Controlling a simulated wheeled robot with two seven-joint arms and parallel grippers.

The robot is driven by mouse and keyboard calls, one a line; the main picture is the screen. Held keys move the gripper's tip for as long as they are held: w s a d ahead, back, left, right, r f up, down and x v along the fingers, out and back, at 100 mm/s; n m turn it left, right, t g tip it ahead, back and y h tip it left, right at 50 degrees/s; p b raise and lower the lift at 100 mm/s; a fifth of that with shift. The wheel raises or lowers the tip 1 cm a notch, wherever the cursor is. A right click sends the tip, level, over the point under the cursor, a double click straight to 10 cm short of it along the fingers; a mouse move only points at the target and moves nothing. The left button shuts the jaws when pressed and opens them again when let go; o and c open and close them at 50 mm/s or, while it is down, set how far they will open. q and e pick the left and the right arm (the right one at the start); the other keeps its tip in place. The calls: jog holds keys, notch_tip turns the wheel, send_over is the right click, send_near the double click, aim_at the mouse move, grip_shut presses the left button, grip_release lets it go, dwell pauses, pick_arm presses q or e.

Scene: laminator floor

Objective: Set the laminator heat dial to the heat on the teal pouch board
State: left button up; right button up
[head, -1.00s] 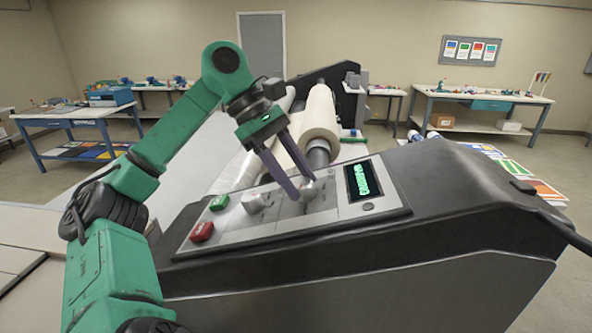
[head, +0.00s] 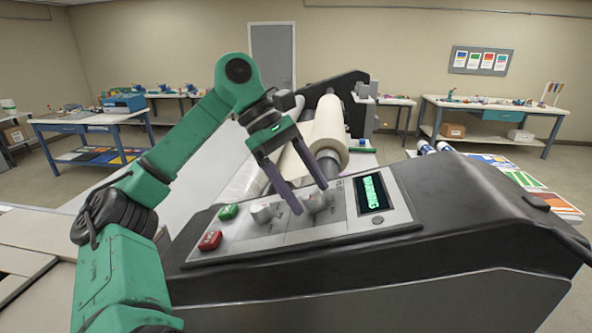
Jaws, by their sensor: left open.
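The laminator's sloped control panel (head: 290,238) carries two pale round knobs. The left knob (head: 262,213) is free. The right knob (head: 316,204) sits by the tips of my left gripper (head: 312,199), which is open with one dark finger on each side of the knob as seen from here. I cannot tell whether the fingers touch it. The knob marks are too small to read. A display (head: 370,195) glows with green text I cannot read. A wall board (head: 480,61) holds several coloured cards; their writing is illegible. My right gripper is not in view.
A green button (head: 228,212) and a red button (head: 210,240) sit at the panel's left. A pale film roll (head: 330,130) stands behind the panel, close to my left gripper. Coloured sheets (head: 520,178) lie beyond the laminator's right. Workbenches (head: 490,108) line the far wall.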

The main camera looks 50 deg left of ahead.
aim_at(311, 193)
pick_arm(q)
jog(key=p+v, duration=0.1)
jog(key=v, duration=0.2)
jog(key=shift+r, duration=0.25)
jog(key=v, duration=1.1)
jog(key=shift+s+a+f, duration=0.1)
